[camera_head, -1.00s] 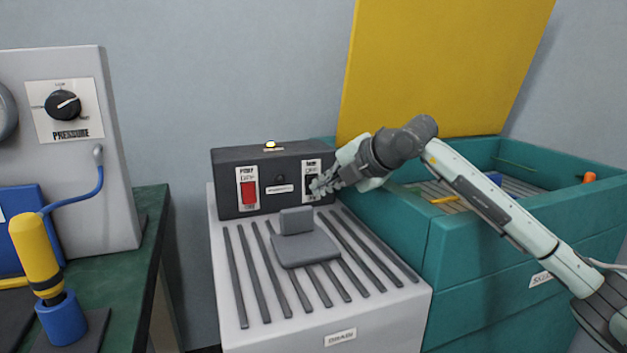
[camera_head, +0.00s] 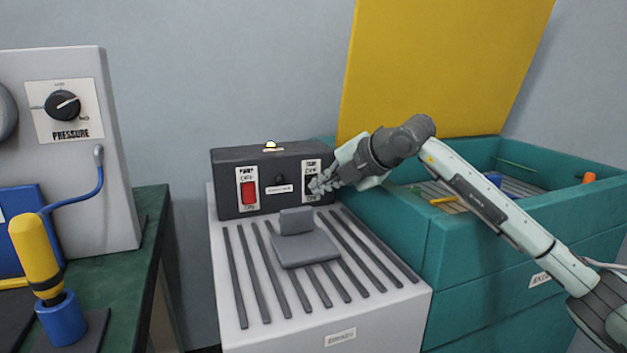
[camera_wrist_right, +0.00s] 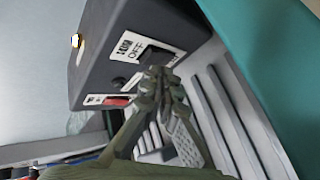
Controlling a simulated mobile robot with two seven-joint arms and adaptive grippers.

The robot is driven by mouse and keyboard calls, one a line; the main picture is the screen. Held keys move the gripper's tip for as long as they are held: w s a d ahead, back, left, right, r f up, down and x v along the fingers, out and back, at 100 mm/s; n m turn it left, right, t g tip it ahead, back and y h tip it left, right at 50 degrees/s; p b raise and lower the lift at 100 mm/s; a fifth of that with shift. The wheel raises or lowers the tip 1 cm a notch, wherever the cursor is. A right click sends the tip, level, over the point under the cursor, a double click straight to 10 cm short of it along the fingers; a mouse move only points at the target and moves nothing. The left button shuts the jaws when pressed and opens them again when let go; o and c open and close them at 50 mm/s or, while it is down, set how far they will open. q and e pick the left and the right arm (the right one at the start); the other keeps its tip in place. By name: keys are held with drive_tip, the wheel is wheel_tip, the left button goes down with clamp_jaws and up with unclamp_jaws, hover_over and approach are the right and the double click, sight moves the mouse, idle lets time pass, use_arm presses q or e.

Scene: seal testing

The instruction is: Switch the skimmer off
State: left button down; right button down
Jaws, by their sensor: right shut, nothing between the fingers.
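The skimmer switch is the black rocker (camera_head: 310,182) on the right white plate of the dark control box (camera_head: 228,191). In the wrist view the rocker (camera_wrist_right: 150,54) sits beside the words "SKIM" and "OFF". My right gripper (camera_head: 316,187) is shut and empty, with its fingertips at the lower part of this rocker. In the wrist view the shut fingertips (camera_wrist_right: 160,76) are just in front of the rocker and hide part of it. I cannot tell whether they touch it, or its exact tilt. My left gripper is not in view.
A red pump switch (camera_head: 249,192) sits on the left plate. A lamp (camera_head: 270,145) on the box glows. Below is a grey slatted drain top (camera_head: 235,320) with a small seat-shaped piece (camera_head: 305,249). A teal bin (camera_head: 395,235) with a raised yellow lid (camera_head: 440,70) stands right.

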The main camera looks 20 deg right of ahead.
drive_tip(key=shift+w, duration=0.5)
idle(0.5)
drive_tip(key=shift+s, duration=0.1)
drive_tip(key=shift+s, duration=0.35)
drive_tip(key=shift+s+b, duration=0.35)
drive_tip(key=shift+s+f+b, duration=0.25)
drive_tip(key=shift+s+b, duration=0.1)
drive_tip(key=shift+s, duration=0.05)
drive_tip(key=s+b, duration=0.1)
drive_tip(key=s, duration=0.2)
drive_tip(key=shift+s+d+f+b, duration=0.1)
drive_tip(key=shift+f+b, duration=0.05)
drive_tip(key=shift+b, duration=0.2)
drive_tip(key=shift+s, duration=0.45)
